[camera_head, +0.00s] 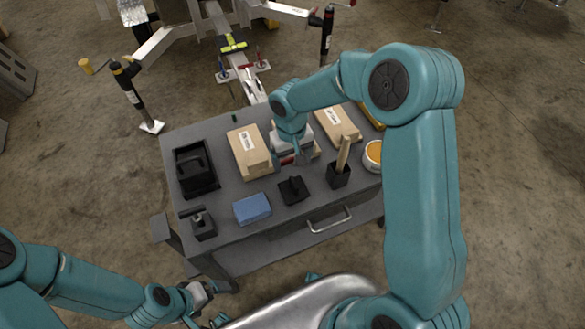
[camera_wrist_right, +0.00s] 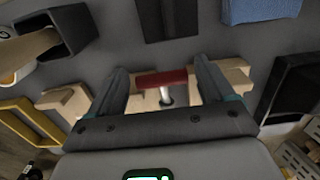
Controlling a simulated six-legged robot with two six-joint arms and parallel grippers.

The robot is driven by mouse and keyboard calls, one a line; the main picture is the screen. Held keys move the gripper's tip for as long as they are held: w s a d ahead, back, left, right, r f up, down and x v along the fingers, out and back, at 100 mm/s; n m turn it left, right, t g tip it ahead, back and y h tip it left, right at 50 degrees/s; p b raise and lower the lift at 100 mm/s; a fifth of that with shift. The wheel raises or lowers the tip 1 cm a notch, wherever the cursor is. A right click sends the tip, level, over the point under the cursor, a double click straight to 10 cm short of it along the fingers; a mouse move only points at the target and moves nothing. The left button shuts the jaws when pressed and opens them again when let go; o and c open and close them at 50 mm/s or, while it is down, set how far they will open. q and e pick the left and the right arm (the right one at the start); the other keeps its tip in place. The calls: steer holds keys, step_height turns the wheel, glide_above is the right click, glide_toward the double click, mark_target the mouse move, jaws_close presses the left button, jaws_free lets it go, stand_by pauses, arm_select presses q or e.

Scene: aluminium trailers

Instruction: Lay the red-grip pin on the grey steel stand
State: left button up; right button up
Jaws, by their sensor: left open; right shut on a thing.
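The red-grip pin has a red grip (camera_wrist_right: 163,78) and a short bright metal shank. It lies crosswise between the fingers of my right gripper (camera_wrist_right: 162,85), which is shut on it. In the head view the red grip (camera_head: 287,160) shows just below my right gripper (camera_head: 296,155), low over the middle of the grey steel stand (camera_head: 226,187). Tan pieces show behind the pin in the wrist view; I cannot tell whether it touches them. The grey top also shows in the wrist view (camera_wrist_right: 207,42). My left gripper (camera_head: 206,309) is open and empty, below the stand's front left corner.
The stand holds cardboard boxes (camera_head: 247,153), a black tray (camera_head: 193,170), a blue block (camera_head: 252,208), a black block (camera_head: 293,190), a dark cup with a wooden handle (camera_head: 339,176) and an orange-topped tub (camera_head: 374,152). A trailer frame (camera_head: 246,86) stands behind it.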

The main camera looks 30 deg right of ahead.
mark_target(292, 171)
step_height(292, 171, down, 6)
steer(key=shift+w+d+f, duration=0.1)
steer(key=shift+w+f, duration=0.05)
steer(key=shift+b, duration=0.3)
steer(key=shift+f, duration=0.1)
steer(key=o, duration=1.7)
